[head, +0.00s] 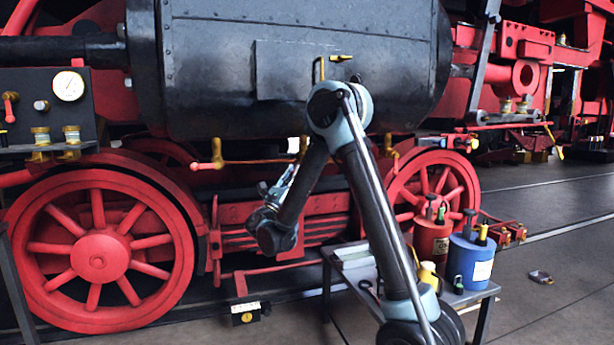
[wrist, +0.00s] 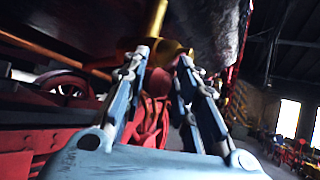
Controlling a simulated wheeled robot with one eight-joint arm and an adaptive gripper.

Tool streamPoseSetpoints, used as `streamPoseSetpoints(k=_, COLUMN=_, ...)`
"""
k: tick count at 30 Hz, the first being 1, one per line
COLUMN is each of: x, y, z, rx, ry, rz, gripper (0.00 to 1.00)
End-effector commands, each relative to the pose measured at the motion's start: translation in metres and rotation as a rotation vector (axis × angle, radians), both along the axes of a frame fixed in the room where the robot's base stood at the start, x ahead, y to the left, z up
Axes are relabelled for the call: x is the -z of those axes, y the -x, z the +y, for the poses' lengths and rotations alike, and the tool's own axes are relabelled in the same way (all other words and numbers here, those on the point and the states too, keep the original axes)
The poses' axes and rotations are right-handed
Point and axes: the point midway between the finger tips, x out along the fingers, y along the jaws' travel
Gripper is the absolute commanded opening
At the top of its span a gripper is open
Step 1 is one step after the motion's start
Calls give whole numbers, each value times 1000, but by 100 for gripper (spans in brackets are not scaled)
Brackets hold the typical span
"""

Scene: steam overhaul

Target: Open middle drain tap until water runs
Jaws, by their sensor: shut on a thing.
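The black cylinder (head: 215,75) of the locomotive has brass drain taps along its underside. The left tap (head: 217,153) has a red-ended handle pointing left. The middle tap (head: 303,148) is mostly hidden behind my arm. The right tap (head: 390,147) shows just right of my arm. My gripper (head: 290,172) is below the cylinder at the middle tap, partly hidden by my own arm. In the wrist view, my gripper (wrist: 163,60) has its fingers on both sides of a red handle end (wrist: 158,82), shut on it. Brass tap body (wrist: 170,50) shows just beyond. No running water is visible.
Large red wheels (head: 100,255) stand behind and beside the tap area. A small metal table (head: 350,272) below right holds a red can (head: 431,240), a blue can (head: 471,262) and a yellow bottle (head: 428,274). Open floor lies to the right.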

Motion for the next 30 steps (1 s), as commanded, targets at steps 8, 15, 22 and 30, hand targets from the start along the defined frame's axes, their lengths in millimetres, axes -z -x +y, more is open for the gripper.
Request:
streamPoseSetpoints(k=8, x=3, y=0, z=15, rx=-25, ry=23, rz=0, gripper=0)
streamPoseSetpoints(k=15, x=3, y=0, z=15, rx=-25, ry=23, rz=0, gripper=0)
streamPoseSetpoints(k=22, x=3, y=1, z=14, rx=-23, ry=22, rz=-1, gripper=44)
streamPoseSetpoints(k=30, x=3, y=4, z=13, rx=-22, ry=23, rz=-4, gripper=44)
